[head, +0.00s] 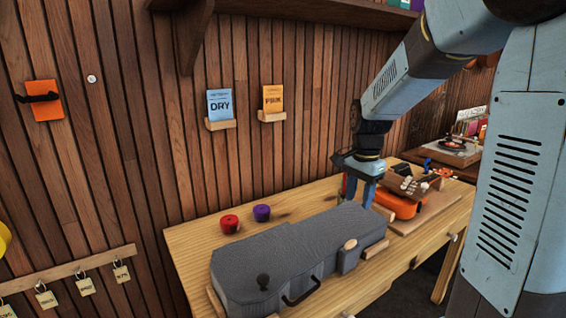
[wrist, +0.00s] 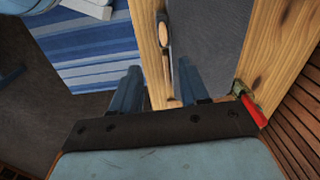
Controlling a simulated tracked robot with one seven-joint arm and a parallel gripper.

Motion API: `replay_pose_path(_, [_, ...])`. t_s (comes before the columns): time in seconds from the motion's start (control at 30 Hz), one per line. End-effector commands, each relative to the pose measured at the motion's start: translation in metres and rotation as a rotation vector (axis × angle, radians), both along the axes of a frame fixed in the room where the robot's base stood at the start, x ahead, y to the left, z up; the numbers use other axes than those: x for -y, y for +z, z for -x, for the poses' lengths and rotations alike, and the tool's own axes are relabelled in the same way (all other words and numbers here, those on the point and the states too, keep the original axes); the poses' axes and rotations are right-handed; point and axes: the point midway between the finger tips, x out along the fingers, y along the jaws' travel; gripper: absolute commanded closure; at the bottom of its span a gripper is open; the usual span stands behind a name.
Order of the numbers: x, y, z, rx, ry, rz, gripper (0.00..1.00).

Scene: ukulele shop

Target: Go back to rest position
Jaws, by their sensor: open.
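My gripper (head: 360,196) hangs fingers down at the right end of the grey case (head: 270,250), above the wooden workbench (head: 190,243). In the wrist view, its two blue fingers (wrist: 158,80) are apart, with nothing held between them. The arm reaches out and down from the upper right of the head view, away from my body. The case lies shut along the bench front, with a black handle (head: 302,291) on its near side; part of it also shows in the wrist view (wrist: 205,40).
A red roll (head: 229,224) and a purple roll (head: 262,213) sit behind the case. An orange object (head: 402,205) lies right of my gripper. Cards marked DRY (head: 220,105) and PINK (head: 272,100) stand on wall ledges. A blue striped rug (wrist: 90,50) covers floor beside the bench.

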Motion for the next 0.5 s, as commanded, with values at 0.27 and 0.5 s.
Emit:
replay_pose_path(0.27, [0.000, 0.046, 0.054, 0.124, 0.244, 0.005, 0.55])
replay_pose_path(0.5, [-0.001, 0.073, 0.104, 0.226, 0.464, 0.046, 0.55])
